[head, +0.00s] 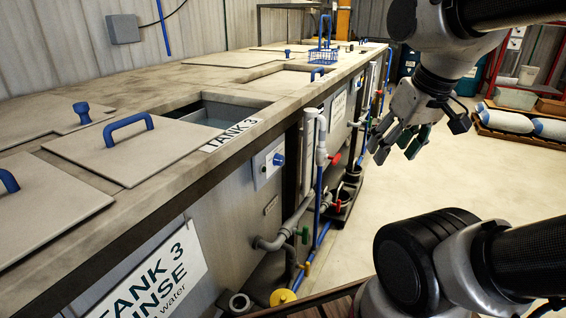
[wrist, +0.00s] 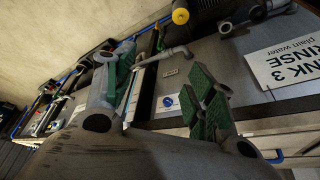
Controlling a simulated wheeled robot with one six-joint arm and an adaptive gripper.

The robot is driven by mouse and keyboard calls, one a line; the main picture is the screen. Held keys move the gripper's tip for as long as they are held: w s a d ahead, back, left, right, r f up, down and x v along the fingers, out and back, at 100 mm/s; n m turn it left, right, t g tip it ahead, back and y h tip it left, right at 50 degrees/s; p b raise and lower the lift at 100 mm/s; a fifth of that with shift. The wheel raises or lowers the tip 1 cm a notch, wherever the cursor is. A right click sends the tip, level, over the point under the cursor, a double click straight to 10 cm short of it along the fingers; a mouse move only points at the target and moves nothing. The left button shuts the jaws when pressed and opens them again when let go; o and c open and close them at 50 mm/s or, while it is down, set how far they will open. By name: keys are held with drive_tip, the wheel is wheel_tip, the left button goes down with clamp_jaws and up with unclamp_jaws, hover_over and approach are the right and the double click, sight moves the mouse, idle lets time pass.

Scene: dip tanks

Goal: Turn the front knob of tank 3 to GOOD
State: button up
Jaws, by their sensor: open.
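The front knob of tank 3 (head: 279,159) is small and blue, on a white plate on the tank's front face, below the rim and the TANK 3 label (head: 231,134). It also shows in the wrist view (wrist: 168,102), between my fingers in the picture. The plate's markings are too small to read, so I cannot tell its setting. My gripper (head: 398,142) is open and empty, with green finger pads. In the head view it hangs over the aisle, right of the knob and apart from it.
Grey pipes with a red valve handle (head: 335,158) and a green one (head: 305,235) stand out from the tank fronts right of the knob. A yellow valve wheel (head: 283,297) sits low. The aisle floor (head: 450,185) is clear. A pallet with rolls (head: 520,124) lies beyond.

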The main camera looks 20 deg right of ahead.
sight(282, 161)
wheel_tip(282, 161, down, 13)
drive_tip(key=w+m+g+y, duration=0.2)
drive_tip(key=m+g+y, duration=0.1)
drive_tip(key=m+g, duration=0.25)
drive_tip(key=w+a+f+m+y, duration=0.7)
drive_tip(key=w+f+y, duration=0.1)
drive_tip(key=f+y, duration=0.1)
drive_tip(key=w+a+f+m+t+y, duration=0.15)
drive_tip(key=w+f+m+t, duration=0.3)
drive_tip(key=w+t, duration=0.5)
drive_tip(key=w+d+r+m+t+h, duration=0.1)
drive_tip(key=w+d+r+t, duration=0.15)
drive_tip(key=w, duration=0.35)
drive_tip(key=w+d+r+t+h, duration=0.1)
drive_tip(key=w+r+t, duration=0.15)
drive_tip(key=w, duration=0.45)
drive_tip(key=shift+y, duration=0.35)
drive_tip(key=x, duration=0.7)
drive_tip(key=shift+s+a+f, duration=0.1)
drive_tip(key=shift+f, duration=0.3)
drive_tip(key=shift+c, duration=0.5)
drive_tip(key=c, duration=0.9)
